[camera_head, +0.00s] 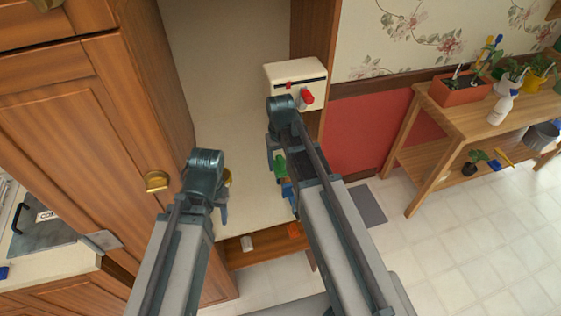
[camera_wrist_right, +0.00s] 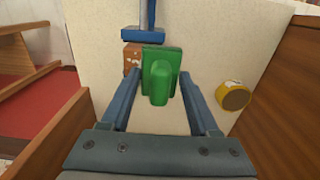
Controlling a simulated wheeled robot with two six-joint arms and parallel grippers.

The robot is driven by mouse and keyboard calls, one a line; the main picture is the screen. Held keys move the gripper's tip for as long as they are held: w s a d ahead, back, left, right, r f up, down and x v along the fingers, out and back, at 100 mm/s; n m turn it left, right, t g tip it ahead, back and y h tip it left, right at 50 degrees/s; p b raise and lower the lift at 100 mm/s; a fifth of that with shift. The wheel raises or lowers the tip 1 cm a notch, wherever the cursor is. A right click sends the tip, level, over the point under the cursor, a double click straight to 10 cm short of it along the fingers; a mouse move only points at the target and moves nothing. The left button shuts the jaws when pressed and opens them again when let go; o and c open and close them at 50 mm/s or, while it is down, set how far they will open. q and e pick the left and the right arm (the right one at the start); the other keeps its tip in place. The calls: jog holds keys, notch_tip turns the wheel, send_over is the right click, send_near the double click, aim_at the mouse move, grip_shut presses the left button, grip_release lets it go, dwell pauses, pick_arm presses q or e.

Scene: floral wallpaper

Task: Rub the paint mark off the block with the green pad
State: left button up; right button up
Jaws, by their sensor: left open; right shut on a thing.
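The green pad (camera_wrist_right: 161,75) is between the fingers of my right gripper (camera_wrist_right: 160,92), which is shut on it. The pad also shows in the head view (camera_head: 280,167). The brown block (camera_wrist_right: 131,56) with pale paint marks is just beyond the pad in the right wrist view, partly hidden by it. I cannot tell if pad and block touch. In the head view, my left gripper (camera_head: 222,207) is open over the left part of the cream worktop (camera_head: 230,115), apart from the block.
A round yellow object (camera_wrist_right: 234,96) lies on the worktop, near my left gripper. A cream box with a red lever (camera_head: 296,86) stands at the worktop's far end. A tall wooden cabinet (camera_head: 85,125) borders the left. A plant bench (camera_head: 455,125) stands right.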

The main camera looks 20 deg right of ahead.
jog(key=shift+f+b, duration=0.7)
jog(key=shift+f, duration=0.1)
jog(key=shift+r, duration=0.1)
jog(key=shift+d, duration=0.1)
jog(key=shift+d, duration=1.4)
jog(key=shift+w+d, duration=0.1)
